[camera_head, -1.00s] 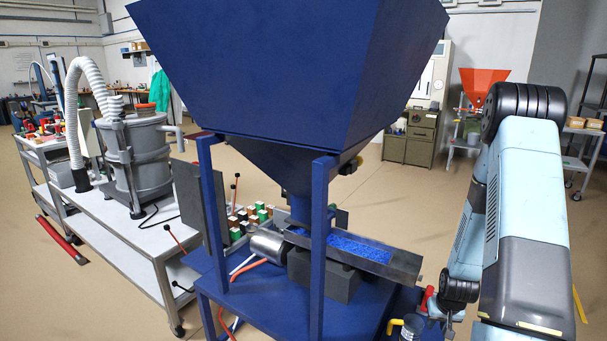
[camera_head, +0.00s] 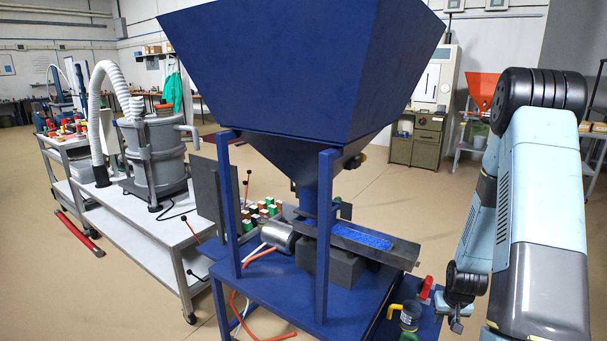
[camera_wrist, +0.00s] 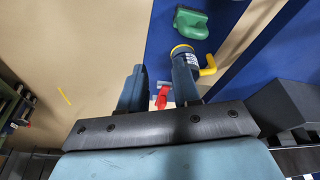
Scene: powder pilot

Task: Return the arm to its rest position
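My arm (camera_head: 545,220) stands folded at the right of the head view, its upper link upright and a forearm hanging behind it. My gripper (camera_wrist: 159,92) shows in the wrist view with its two dark fingers apart. A strip of blue surface and a small red part show between them, and nothing is held. In the head view the gripper end (camera_head: 456,322) is small and low, beside the blue table's right corner. A grey cup with a yellow handle (camera_head: 411,316) stands there; in the wrist view the cup (camera_wrist: 184,50) appears just beyond the right finger. I cannot tell whether they touch.
A large blue hopper (camera_head: 270,70) stands over a metal chute (camera_head: 370,240) on a blue table (camera_head: 290,300). A red part (camera_head: 426,288) and a green one (camera_wrist: 190,22) are near the cup. A grey vessel (camera_head: 158,150) stands on a bench at left. Floor behind is open.

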